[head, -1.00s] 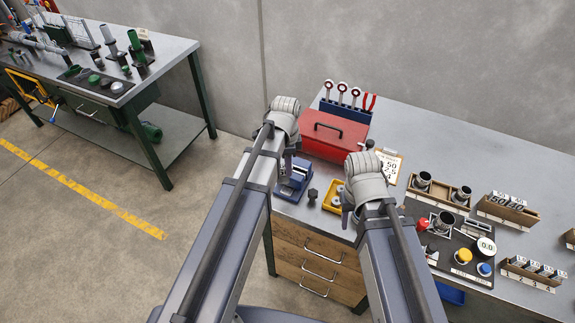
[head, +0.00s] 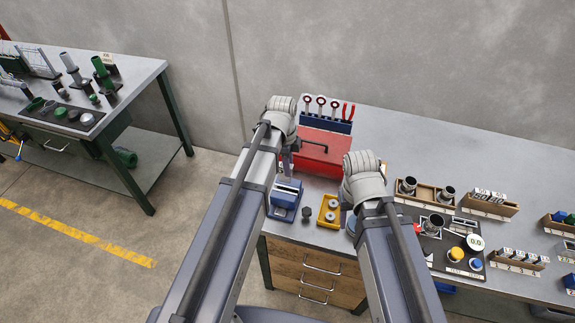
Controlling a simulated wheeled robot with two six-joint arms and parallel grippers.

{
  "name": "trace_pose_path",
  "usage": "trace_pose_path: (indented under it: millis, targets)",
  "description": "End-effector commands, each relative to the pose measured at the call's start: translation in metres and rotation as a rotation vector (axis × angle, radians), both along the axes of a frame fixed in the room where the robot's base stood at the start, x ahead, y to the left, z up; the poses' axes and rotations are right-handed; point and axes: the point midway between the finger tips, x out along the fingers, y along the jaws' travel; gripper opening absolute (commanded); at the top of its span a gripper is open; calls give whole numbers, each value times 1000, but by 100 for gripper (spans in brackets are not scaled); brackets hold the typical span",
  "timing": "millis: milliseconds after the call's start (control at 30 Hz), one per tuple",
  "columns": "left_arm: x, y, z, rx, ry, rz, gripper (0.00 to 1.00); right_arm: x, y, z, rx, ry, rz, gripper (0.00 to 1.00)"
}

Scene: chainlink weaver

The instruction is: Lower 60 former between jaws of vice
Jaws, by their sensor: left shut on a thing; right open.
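The blue vice (head: 285,193) stands at the left end of the near bench, its pale jaw tops facing up. My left gripper (head: 287,165) points down just behind the vice in the picture, mostly hidden by its own wrist. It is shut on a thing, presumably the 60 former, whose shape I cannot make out. Whether that thing touches the jaws cannot be told. My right gripper (head: 346,208) is open, mostly hidden by its wrist, near the yellow tray (head: 321,222).
A dark knob (head: 306,212) lies between vice and tray. A red toolbox (head: 318,148) stands behind the vice, with a tool rack (head: 322,117) beyond. Racks and a dark mat (head: 436,255) with cylinders fill the right.

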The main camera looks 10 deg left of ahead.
Motion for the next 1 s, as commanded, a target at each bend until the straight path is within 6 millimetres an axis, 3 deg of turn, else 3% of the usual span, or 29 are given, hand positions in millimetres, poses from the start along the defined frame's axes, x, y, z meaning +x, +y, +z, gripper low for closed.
trace_pose_path:
  millis: [467,1000]
  targets:
    - [0,-1,-2,-4,-3,-33,0,0,0,-2,0,0,0,50]
    - [0,-1,-48,-4,-2,-32,0,0,0,-48,-2,0,9,50]
